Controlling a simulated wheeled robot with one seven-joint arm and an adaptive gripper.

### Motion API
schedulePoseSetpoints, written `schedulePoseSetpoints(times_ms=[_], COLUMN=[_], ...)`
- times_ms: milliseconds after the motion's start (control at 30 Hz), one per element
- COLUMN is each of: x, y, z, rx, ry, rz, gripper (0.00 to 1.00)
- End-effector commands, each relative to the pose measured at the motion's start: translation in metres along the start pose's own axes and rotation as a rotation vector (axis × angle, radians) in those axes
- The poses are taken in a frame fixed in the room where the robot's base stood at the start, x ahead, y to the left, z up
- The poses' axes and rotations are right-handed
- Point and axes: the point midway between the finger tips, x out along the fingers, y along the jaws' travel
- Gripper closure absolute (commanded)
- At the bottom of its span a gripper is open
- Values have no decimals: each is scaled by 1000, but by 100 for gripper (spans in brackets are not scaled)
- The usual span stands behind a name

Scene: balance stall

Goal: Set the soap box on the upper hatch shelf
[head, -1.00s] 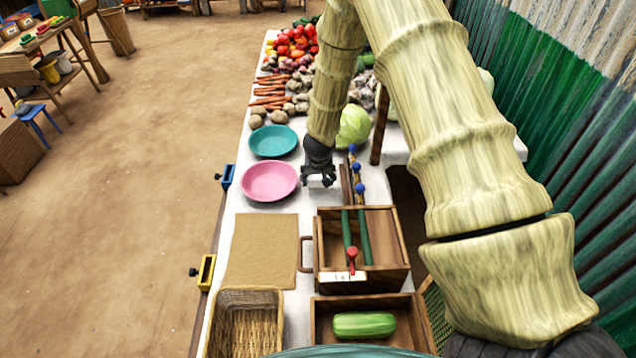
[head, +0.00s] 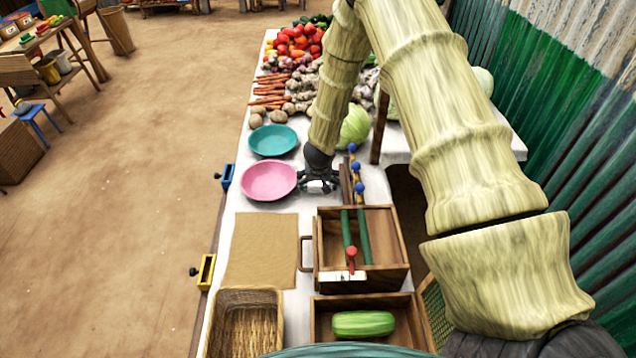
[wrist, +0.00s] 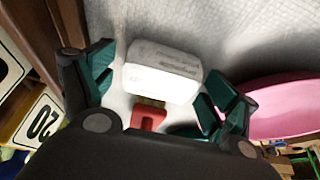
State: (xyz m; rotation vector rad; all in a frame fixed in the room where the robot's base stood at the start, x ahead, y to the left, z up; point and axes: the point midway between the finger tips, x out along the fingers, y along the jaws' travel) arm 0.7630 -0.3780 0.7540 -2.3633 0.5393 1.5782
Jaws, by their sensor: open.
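In the wrist view, a white box with rounded corners and faint print, which looks like the soap box (wrist: 162,70), lies on the pale cloth. My gripper (wrist: 158,82) is open, with one finger on each side of the box and gaps showing. In the head view my gripper (head: 320,183) is low over the table, right of the pink plate; the box cannot be made out clearly there. A small red piece (wrist: 148,117) shows between the box and my palm in the wrist view. I cannot pick out the upper hatch shelf in either view.
The pink plate (head: 268,181) is close on the left. A rail with blue knobs (head: 359,187) and a wooden post (head: 379,127) are close on the right. A wooden box with green strips (head: 318,248) is in front. Brown paper (head: 261,250) lies flat.

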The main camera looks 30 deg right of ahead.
Motion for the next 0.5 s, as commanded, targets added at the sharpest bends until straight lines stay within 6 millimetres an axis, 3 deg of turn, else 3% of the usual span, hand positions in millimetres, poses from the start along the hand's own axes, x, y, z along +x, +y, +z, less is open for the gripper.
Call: schedulePoseSetpoints(times_ms=[267,500], x=[-7,-33], y=[-1,-1], z=[-2,-2], rx=[0,-1], ry=[1,2], rz=[-1,0], gripper=[13,13])
